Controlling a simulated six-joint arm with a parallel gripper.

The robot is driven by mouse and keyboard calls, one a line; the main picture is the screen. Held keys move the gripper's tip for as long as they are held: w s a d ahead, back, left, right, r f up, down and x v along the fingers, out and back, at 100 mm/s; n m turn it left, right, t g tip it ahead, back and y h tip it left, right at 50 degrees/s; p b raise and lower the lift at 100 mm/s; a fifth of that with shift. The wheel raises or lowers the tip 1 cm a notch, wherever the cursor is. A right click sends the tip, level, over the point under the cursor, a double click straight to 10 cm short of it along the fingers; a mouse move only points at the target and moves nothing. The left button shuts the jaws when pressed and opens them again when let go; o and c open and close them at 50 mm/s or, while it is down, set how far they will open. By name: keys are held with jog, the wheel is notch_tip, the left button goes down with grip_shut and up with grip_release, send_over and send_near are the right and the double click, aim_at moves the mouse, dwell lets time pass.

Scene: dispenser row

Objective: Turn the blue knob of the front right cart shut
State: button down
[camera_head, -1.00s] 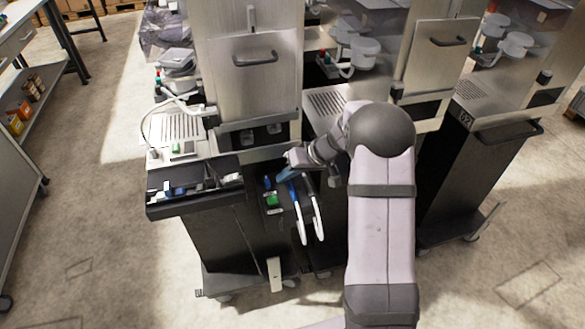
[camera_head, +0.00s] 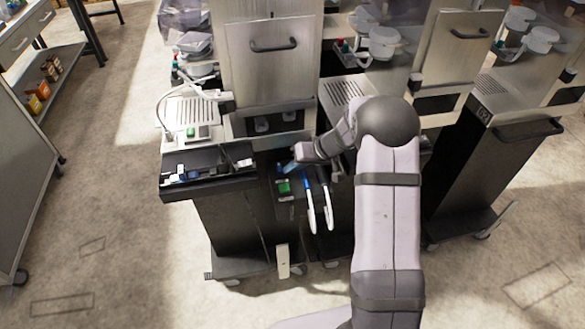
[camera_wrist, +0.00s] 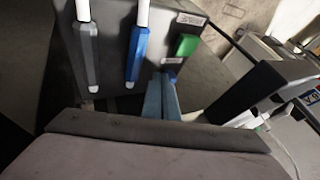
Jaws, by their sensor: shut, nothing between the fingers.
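The cart (camera_head: 228,228) has a dark side panel with a small blue knob (camera_head: 280,168) above a green block (camera_head: 285,187). My gripper (camera_head: 290,168) is shut and empty, its pale blue fingers close beside the knob. In the wrist view the gripper (camera_wrist: 163,80) points at the panel just below the green block (camera_wrist: 187,45). A bit of blue, probably the knob (camera_wrist: 171,69), shows at the fingertips and is mostly hidden. I cannot tell whether they touch. The knob's turn position cannot be made out.
A blue handle (camera_wrist: 138,57) and a dark handle (camera_wrist: 86,55) with white tubes hang close beside the fingers. A black tray (camera_head: 208,185) juts from the cart's front. Another cart (camera_head: 465,165) stands to the right. The floor in front is clear.

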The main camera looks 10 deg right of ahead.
jog(key=shift+s+a+f+m+t+h+b, duration=0.1)
jog(key=shift+s+a+m+t+h+b, duration=0.1)
jog(key=shift+m+b, duration=0.45)
jog(key=shift+s+a+f+m+t+h+b, duration=0.1)
jog(key=shift+m+t+h+b, duration=0.15)
jog(key=shift+b, duration=0.7)
jog(key=shift+s+a+m+t+h+b, duration=0.3)
jog(key=shift+m+b, duration=0.4)
jog(key=shift+b, duration=0.5)
jog(key=m+h+b, duration=0.1)
jog(key=m, duration=0.1)
jog(key=a+m+t+h+b, duration=0.1)
jog(key=m, duration=0.1)
jog(key=shift+s+a+r+h, duration=0.1)
jog(key=shift+s+r+h, duration=0.05)
jog(key=shift+s+h, duration=0.1)
jog(key=shift+a+b, duration=0.3)
jog(key=shift+a, duration=0.5)
jog(key=shift+w+a, duration=0.2)
jog(key=shift+a, duration=0.55)
jog(key=shift+w+a, duration=0.1)
jog(key=shift+a, duration=0.1)
jog(key=shift+a, duration=0.1)
jog(key=shift+s+a, duration=0.3)
jog(key=shift+s, duration=0.35)
